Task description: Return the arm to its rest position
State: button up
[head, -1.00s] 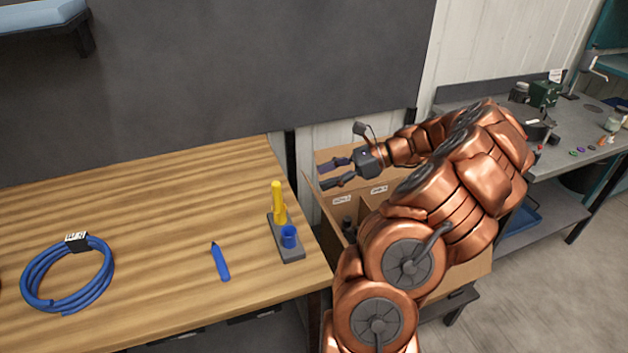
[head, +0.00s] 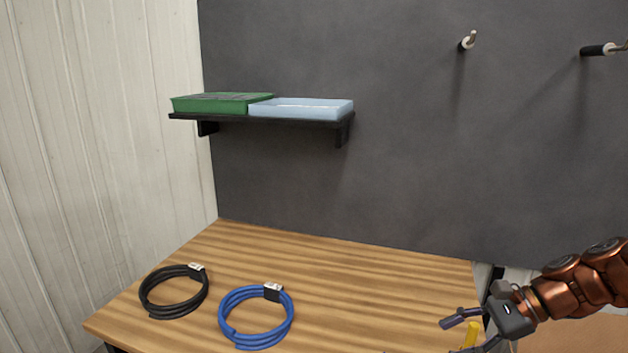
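My gripper (head: 470,333) is at the lower right of the head view, at the right end of the wooden table. One finger shows plainly and points left. The other is partly cut off by the bottom edge. The fingers are spread apart, with nothing seen between them. My copper-coloured arm (head: 580,283) reaches in from the right edge. A yellow piece (head: 471,335) shows just behind the fingers, mostly cut off and hidden.
A black coiled cable (head: 174,314) and a blue coiled cable (head: 228,333) lie on the wooden table (head: 340,270). A wall shelf (head: 290,119) holds a green tray (head: 220,103) and a pale blue tray (head: 315,109). Two hooks (head: 467,43) (head: 603,49) stick out of the grey panel.

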jog(key=s+a+n+g+h, duration=0.4)
jog(key=s+a+n, duration=0.55)
jog(key=a, duration=0.35)
jog(key=s+f+n+h, duration=0.2)
jog(key=s+n+h, duration=0.1)
jog(key=s, duration=0.3)
jog(key=s+d+f+n+h, duration=0.1)
jog(key=s+f+n+h, duration=0.1)
jog(key=s, duration=0.5)
jog(key=shift+s+d+n+h, duration=0.2)
jog(key=shift+n+h, duration=0.4)
jog(key=shift+n, duration=0.45)
